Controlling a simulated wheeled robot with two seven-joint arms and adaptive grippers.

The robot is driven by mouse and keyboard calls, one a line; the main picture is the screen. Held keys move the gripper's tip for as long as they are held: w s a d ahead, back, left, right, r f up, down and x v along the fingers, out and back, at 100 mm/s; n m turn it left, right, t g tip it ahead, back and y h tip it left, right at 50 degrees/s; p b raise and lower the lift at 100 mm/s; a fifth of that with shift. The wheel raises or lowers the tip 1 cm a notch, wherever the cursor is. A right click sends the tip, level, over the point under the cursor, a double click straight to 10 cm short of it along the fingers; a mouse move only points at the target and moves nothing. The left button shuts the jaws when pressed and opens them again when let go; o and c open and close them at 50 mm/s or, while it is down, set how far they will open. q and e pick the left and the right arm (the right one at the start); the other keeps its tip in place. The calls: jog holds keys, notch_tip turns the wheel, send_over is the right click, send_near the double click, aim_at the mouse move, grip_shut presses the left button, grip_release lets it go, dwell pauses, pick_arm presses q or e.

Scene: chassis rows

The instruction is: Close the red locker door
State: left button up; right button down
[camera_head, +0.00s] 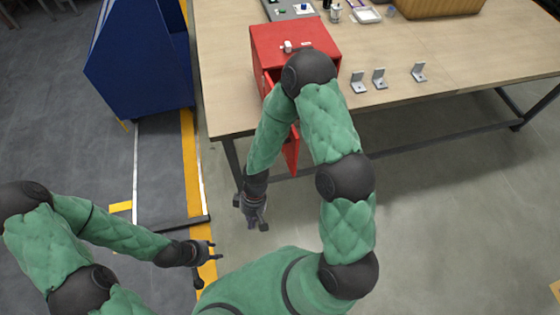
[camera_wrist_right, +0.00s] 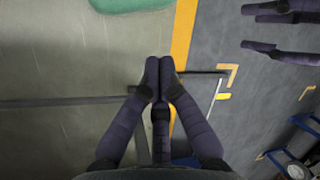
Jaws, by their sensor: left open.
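The red locker (camera_head: 292,42) stands on the wooden table near its left front corner. Its red door (camera_head: 292,152) is open and sticks out past the table's front edge, partly hidden behind my right arm. My right gripper (camera_head: 256,226) hangs in front of the table, lower left of the door and apart from it. In the right wrist view its fingers (camera_wrist_right: 159,64) are together with nothing between them. My left gripper (camera_head: 208,264) is open and empty, lower left of the right one. It also shows at the upper right of the right wrist view (camera_wrist_right: 251,28).
A blue cabinet (camera_head: 140,60) stands on the floor left of the table (camera_head: 450,55). Several metal brackets (camera_head: 380,79) stand on the table right of the locker. A grey tray, small items and a brown basket (camera_head: 430,6) are farther back. The floor in front is clear.

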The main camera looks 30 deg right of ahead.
jog(key=w+d+r+n+t+h+b, duration=0.1)
jog(key=w+d+r+n+h+b, duration=0.2)
jog(key=r, duration=0.4)
jog(key=w+d+r+n+h, duration=0.1)
jog(key=w+r+n+h, duration=0.35)
jog(key=r, duration=0.25)
jog(key=w+d+r+n+t+h+b, duration=0.1)
jog(key=w+d+r+n+h+b, duration=0.15)
jog(key=r+n+h, duration=0.4)
jog(key=m+y+b, duration=0.2)
jog(key=m+b, duration=0.1)
jog(key=b, duration=0.2)
send_near(294, 161)
jog(key=x, duration=0.5)
jog(key=shift+w+f, duration=0.15)
jog(key=shift+f, duration=0.25)
jog(key=shift+d, duration=0.1)
